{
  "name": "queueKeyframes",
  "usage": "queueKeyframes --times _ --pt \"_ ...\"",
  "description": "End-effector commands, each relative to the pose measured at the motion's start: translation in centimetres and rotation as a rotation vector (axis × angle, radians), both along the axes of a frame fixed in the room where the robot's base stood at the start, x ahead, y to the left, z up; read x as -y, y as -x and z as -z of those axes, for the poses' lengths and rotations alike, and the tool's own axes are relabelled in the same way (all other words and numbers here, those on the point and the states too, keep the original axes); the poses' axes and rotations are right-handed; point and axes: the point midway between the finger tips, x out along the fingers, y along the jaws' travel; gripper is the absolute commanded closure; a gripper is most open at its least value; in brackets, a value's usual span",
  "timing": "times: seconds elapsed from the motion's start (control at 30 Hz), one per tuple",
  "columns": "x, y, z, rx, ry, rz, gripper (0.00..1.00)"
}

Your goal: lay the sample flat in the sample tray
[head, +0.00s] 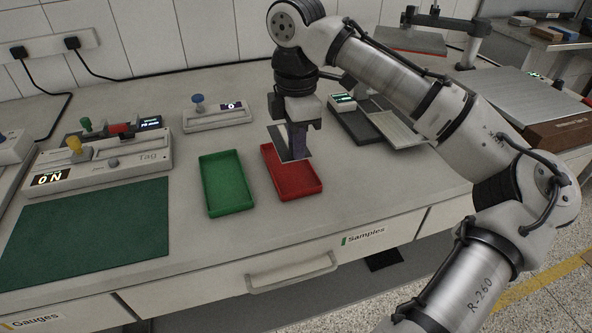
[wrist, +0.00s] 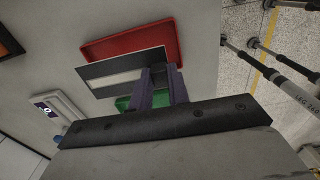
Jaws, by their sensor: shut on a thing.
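My gripper (head: 297,138) is shut on the sample (head: 279,139), a thin flat sheet. The sample is tilted, with its lower edge over the red tray (head: 316,188). Whether it touches the tray is unclear. In the wrist view the fingers (wrist: 161,72) hold the sample (wrist: 98,71) at its right part; its face is dark with a pale strip. The red tray (wrist: 135,41) lies behind it there. A green tray (head: 227,183) stands left of the red one and looks empty; part of it shows in the wrist view (wrist: 122,103). I see no label naming either tray.
A green mat (head: 85,232) and gauge boxes (head: 110,165) with coloured knobs are at left. A small device (head: 217,117) stands behind the trays. A dark device with a display (head: 360,124) and a pale panel (head: 392,126) stand right of the red tray. Bare bench lies before the trays.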

Motion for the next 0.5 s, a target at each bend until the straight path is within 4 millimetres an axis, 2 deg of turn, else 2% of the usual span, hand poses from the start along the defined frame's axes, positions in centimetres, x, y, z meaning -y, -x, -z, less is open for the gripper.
queueKeyframes --times 0.1,0.27,0.5 --pt "0.0 0.0 2.0 -0.001 0.001 -0.001 1.00" --pt "0.0 0.0 3.2 -0.002 0.001 -0.001 1.00" --pt "0.0 0.0 6.6 -0.001 0.000 -0.001 1.00"
